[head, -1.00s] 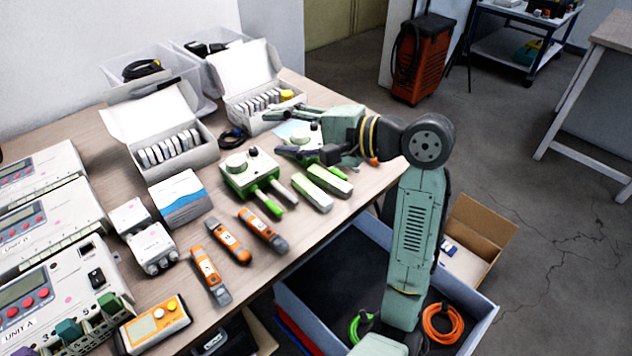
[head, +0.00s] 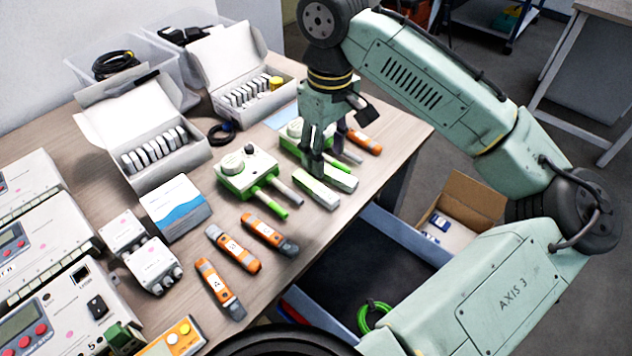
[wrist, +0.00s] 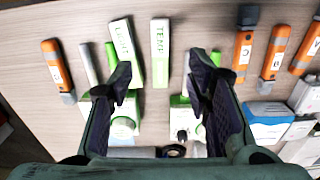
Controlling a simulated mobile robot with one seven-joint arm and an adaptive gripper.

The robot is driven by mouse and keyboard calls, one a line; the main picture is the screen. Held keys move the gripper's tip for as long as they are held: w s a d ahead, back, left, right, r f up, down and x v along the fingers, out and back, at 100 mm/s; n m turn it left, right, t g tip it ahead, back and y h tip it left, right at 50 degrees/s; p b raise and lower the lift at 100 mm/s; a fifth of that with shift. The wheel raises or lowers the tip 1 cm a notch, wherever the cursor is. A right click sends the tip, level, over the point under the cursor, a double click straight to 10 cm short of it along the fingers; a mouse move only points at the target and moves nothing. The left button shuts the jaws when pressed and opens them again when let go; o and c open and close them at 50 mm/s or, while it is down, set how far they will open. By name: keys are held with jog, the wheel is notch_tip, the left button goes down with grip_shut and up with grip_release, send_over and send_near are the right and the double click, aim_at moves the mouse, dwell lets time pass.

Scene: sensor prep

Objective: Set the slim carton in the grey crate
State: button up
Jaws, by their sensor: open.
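Two slim white-and-green cartons lie side by side near the table's edge. One (head: 316,193), labelled TEMP in the wrist view (wrist: 160,55), lies nearer the orange testers. The other (head: 343,178), labelled LIGHT (wrist: 122,40), lies beside it. My gripper (head: 316,170) points down just above their inner ends. In the wrist view my gripper (wrist: 158,85) is open and empty, with the TEMP carton ahead between the fingertip lines. I cannot tell whether a finger touches a carton. The grey crate (head: 402,232) stands low beside the table, its right part hidden by my arm.
Green-and-white meters (head: 247,172) stand left of the cartons, one partly behind my gripper. Several orange testers (head: 268,234) lie nearby. A green cable coil (head: 374,316) lies in the crate, whose dark floor is otherwise mostly clear. A cardboard box (head: 470,200) stands beyond it.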

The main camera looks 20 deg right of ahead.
aim_at(326, 193)
jog(key=f, duration=0.3)
jog(key=f+p, duration=0.1)
jog(key=f, duration=0.6)
jog(key=shift+s+d+f+p, duration=0.1)
jog(key=shift+s+f+p, duration=0.2)
jog(key=shift+f, duration=0.1)
jog(key=shift+w, duration=0.1)
grip_shut()
